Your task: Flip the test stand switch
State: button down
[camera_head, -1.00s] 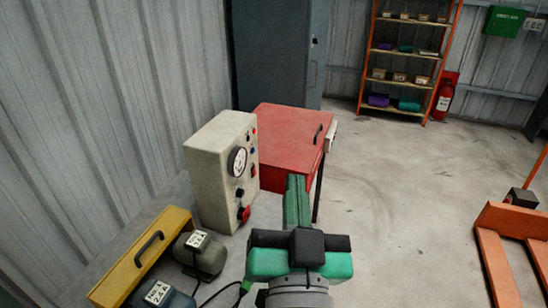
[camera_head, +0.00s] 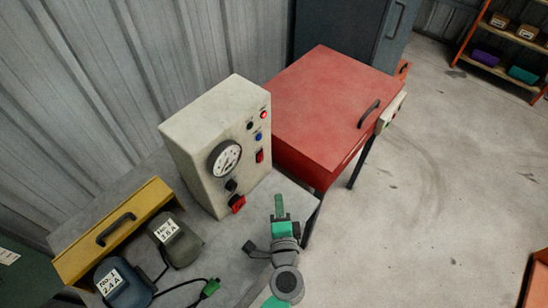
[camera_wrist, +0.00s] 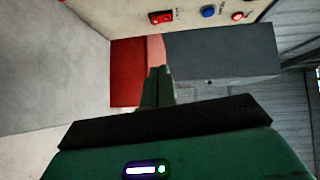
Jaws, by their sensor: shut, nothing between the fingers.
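The test stand (camera_head: 205,160) is a cream box with a round gauge (camera_head: 225,158) on its front panel. My gripper (camera_head: 279,204) has green fingers that are shut and empty. It is in front of the panel, to the right of the knob, apart from the switch. The fingers (camera_wrist: 157,88) also show in the wrist view.
A red cabinet (camera_head: 335,100) stands behind and right of the stand. A yellow case (camera_head: 115,235) and two labelled weight-like blocks (camera_head: 175,240) with a cable lie on the grey bench (camera_head: 235,255).

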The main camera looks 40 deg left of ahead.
jog(key=b, duration=0.1)
send_near(264, 153)
jog(key=w+d, duration=0.1)
jog(key=w, duration=0.2)
jog(key=a, duration=0.4)
jog(key=shift+w+a+f, duration=0.1)
jog(key=shift+w+f, duration=0.05)
jog(key=shift+f, duration=0.2)
